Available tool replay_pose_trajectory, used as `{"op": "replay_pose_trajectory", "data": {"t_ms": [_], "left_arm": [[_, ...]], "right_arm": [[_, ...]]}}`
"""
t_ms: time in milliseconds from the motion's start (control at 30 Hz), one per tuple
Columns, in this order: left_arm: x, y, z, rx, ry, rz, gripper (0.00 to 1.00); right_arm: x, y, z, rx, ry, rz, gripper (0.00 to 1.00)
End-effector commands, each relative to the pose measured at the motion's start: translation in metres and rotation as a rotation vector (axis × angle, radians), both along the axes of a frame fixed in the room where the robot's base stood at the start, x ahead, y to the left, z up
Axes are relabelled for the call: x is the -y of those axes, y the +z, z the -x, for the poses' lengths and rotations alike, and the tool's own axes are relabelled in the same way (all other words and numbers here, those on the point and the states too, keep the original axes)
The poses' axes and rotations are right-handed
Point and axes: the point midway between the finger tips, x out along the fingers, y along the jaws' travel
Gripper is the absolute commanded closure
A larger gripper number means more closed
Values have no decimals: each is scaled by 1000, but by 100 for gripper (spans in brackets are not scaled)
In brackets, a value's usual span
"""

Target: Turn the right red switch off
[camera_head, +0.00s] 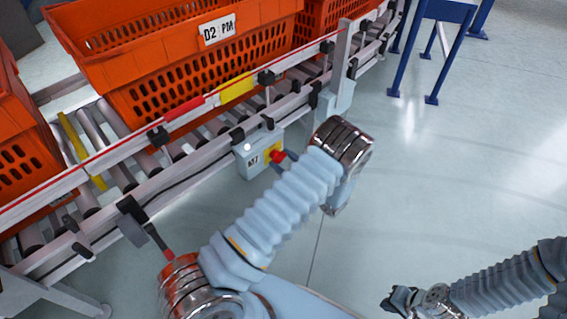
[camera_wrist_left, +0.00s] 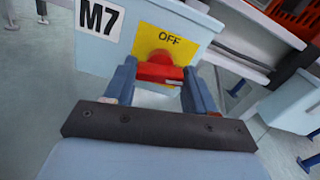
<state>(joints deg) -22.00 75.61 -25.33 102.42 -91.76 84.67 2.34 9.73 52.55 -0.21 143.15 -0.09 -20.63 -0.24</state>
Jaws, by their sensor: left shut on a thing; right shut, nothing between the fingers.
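A red switch (camera_head: 275,156) sits on a yellow plate on the front of a pale box marked M7 (camera_head: 252,163), beside the conveyor. In the left wrist view the red switch (camera_wrist_left: 158,70) lies between the two blue fingers of my left gripper (camera_wrist_left: 160,88), which is shut on it. The word OFF shows on the yellow plate (camera_wrist_left: 165,41) above the switch. In the head view my left arm hides most of that gripper (camera_head: 283,160). My right gripper (camera_head: 392,302) is shut and empty at the lower right, well away from the box.
Orange totes (camera_head: 190,78) stand on the roller conveyor (camera_head: 180,185), one labelled D2 PM. A blue-legged stand (camera_head: 440,12) is at the top right. The floor (camera_head: 470,150) to the right is clear.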

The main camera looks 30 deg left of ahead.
Motion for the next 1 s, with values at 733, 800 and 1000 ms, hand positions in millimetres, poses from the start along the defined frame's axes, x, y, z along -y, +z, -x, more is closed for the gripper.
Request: {"op": "replay_pose_trajectory", "data": {"t_ms": [733, 800, 1000], "left_arm": [[1, -6, 0, 669, -2, 203, 75], [2, -5, 0, 734, -2, 221, 75], [2, -6, 0, 913, -2, 275, 75]], "right_arm": [[-6, -56, 2, -10, 9, -14, 100], [-6, -61, 2, -12, 10, -15, 100], [-6, -78, 1, -8, 8, -16, 100]]}}
